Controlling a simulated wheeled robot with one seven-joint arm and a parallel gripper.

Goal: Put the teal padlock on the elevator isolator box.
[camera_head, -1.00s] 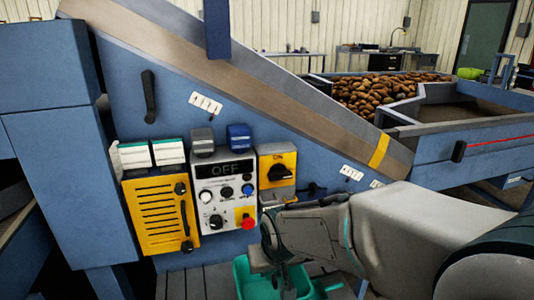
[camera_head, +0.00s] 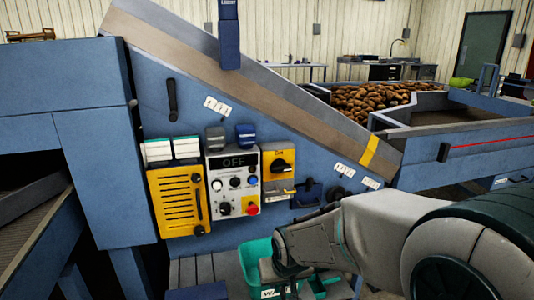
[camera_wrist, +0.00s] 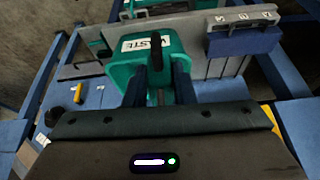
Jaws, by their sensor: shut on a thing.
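The elevator isolator box (camera_head: 279,166) is a yellow box with a black rotary switch, on the blue machine side right of the control panel. A small yellow and grey fitting (camera_head: 281,190) shows just below it. My gripper (camera_wrist: 156,96) is low, in front of a teal waste bin and below the isolator box, apart from it. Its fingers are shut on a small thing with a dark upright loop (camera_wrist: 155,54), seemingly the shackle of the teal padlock. In the head view my wrist hides the fingertips.
The grey control panel (camera_head: 234,182) reads OFF and has a red stop button. A yellow slotted cover (camera_head: 178,200) is left of it. The teal waste bin (camera_head: 256,262) is below, also in the wrist view (camera_wrist: 189,48). The inclined conveyor (camera_head: 270,92) rises above.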

